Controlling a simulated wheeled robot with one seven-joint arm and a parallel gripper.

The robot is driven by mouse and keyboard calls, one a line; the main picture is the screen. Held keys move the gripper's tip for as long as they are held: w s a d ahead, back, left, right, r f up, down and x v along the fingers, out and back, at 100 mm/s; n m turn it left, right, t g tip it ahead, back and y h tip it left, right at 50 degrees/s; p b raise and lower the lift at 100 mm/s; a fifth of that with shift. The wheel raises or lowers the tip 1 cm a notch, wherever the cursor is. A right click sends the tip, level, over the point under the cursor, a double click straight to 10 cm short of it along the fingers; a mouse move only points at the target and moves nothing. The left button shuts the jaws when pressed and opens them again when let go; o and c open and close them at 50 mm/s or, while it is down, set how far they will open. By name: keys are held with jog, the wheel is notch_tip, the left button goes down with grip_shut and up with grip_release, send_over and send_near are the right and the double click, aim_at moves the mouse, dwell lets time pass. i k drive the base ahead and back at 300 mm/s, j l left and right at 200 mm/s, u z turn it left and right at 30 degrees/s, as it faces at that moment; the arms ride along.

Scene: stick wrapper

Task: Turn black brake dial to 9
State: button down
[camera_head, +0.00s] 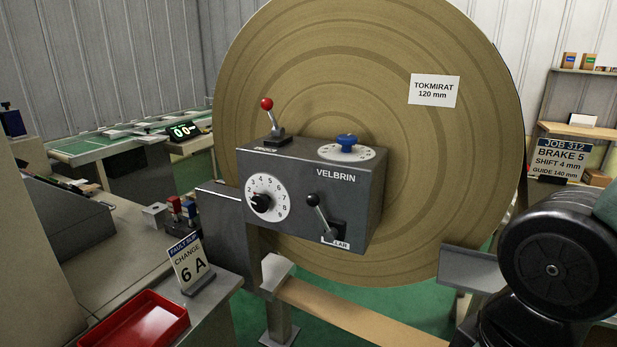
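The black brake dial (261,203) is a round knob on a white numbered scale plate (276,187), on the front face of a grey control box (303,227) marked VELBRIN. A small reddish mark shows at the knob's upper left, near the low numbers, but the exact setting is too small to read. Nothing touches the dial. My gripper is not in view.
A red-knobbed lever (267,105) and blue knob (347,142) sit atop the box; a black lever (318,211) is right of the dial. A large brown roll (440,180) stands behind. A job card (560,158) reads BRAKE 5. A red tray (135,322) lies lower left.

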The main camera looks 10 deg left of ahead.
aim_at(260, 203)
jog(key=j+u, duration=0.35)
jog(key=i+j+u, duration=0.1)
jog(key=u, duration=0.25)
jog(key=i+j+u, duration=0.1)
jog(key=j+u, duration=0.25)
